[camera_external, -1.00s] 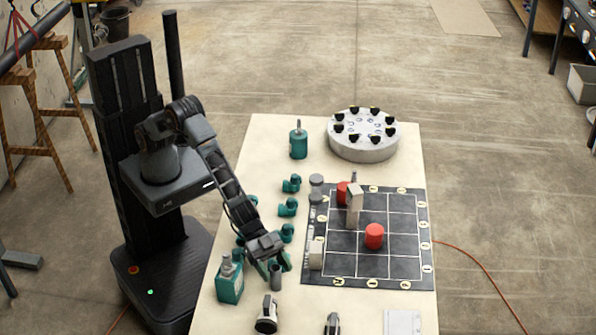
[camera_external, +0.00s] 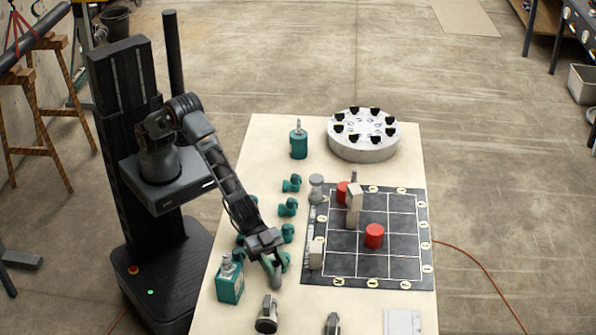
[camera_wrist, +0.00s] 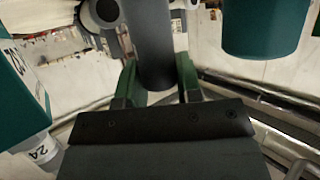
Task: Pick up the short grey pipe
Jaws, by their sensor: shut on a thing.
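The short grey pipe (camera_wrist: 153,48) stands between the green fingers of my gripper in the wrist view, and they are shut on it from both sides. In the outside view my gripper (camera_external: 273,268) is at the near left part of the white table, pointing down.
A dark gridded board (camera_external: 400,265) with red cylinders (camera_external: 374,236) is to the right.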

